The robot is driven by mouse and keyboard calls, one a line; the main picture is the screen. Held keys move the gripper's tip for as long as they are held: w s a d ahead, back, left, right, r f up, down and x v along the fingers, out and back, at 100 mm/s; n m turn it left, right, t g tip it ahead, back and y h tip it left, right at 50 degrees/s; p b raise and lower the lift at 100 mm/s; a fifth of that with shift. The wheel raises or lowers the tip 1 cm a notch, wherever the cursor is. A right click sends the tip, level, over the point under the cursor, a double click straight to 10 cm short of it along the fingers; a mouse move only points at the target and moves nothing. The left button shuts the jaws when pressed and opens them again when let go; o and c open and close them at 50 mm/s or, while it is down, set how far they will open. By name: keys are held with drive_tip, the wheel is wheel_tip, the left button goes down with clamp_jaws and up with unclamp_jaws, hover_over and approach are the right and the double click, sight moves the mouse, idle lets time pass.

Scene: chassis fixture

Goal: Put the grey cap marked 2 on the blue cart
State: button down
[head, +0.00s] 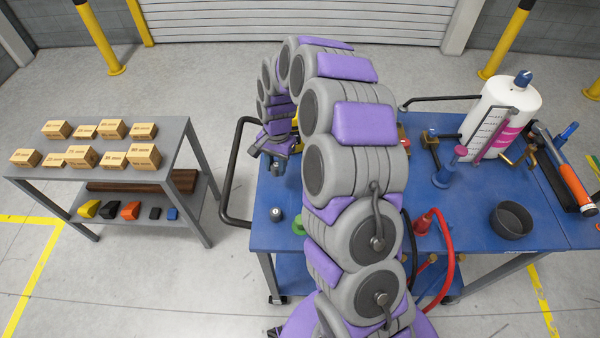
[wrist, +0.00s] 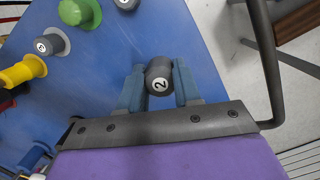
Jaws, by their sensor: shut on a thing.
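The grey cap marked 2 (wrist: 158,80) is between the two blue-grey fingers of my gripper (wrist: 159,88) in the wrist view, its numbered end facing the camera. My gripper is shut on it. In the head view my gripper (head: 276,176) is over the left part of the blue cart (head: 465,222), and I cannot make out the cap there. The cart top (wrist: 105,62) lies behind the cap in the wrist view, near the cart's edge. I cannot tell whether the cap touches the top.
Another dark cap (head: 275,214) and a green knob (head: 298,225) stand on the cart's left part. A grey flanged piece (wrist: 52,42) and a yellow one (wrist: 22,71) show too. A dark handle (head: 229,170) rims the left side. A grey table (head: 120,172) with boxes stands left.

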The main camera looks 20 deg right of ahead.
sight(278, 191)
wheel_tip(278, 191, down, 10)
drive_tip(key=shift+r+b, duration=0.1)
drive_tip(key=shift+b, duration=0.6)
drive_tip(key=c, duration=0.8)
unclamp_jaws()
